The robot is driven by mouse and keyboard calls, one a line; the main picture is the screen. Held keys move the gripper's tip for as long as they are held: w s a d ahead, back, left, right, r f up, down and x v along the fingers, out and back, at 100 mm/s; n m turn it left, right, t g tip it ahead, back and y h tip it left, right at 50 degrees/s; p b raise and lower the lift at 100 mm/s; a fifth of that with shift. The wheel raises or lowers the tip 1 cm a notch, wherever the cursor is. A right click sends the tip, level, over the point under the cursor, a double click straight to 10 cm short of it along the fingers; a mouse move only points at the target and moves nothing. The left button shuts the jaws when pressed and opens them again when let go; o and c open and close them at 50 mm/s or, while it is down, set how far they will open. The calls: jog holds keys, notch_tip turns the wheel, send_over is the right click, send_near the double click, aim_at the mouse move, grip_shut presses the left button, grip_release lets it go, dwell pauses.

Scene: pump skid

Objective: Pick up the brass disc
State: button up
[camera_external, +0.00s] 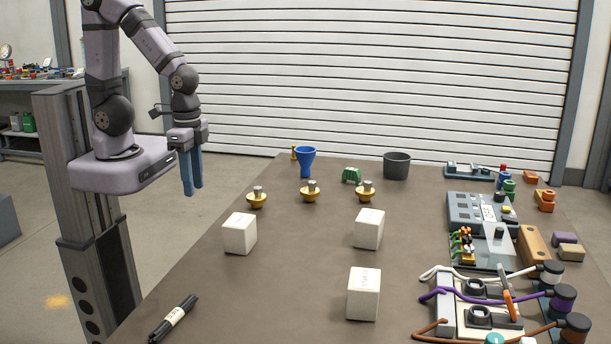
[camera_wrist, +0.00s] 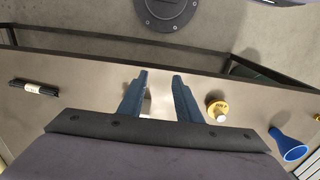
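Three brass discs with small grey knobs on top stand in a row on the table: a left one (camera_external: 256,202), a middle one (camera_external: 310,195) and a right one (camera_external: 365,195). I cannot tell which one the task means. One brass disc (camera_wrist: 214,105) shows in the wrist view, right of my fingers. My gripper (camera_external: 193,192) hangs high, left of the row and apart from it, fingers pointing down. In the wrist view its two blue fingers (camera_wrist: 160,80) are spread, with nothing held between them.
White blocks (camera_external: 240,235) (camera_external: 368,230) (camera_external: 363,295) stand in front of the discs. A blue funnel (camera_external: 306,160), a green object (camera_external: 351,175) and a dark cup (camera_external: 397,166) stand behind. Devices and cables (camera_external: 480,285) crowd the right side.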

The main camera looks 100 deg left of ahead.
jog(key=shift+o, duration=1.2)
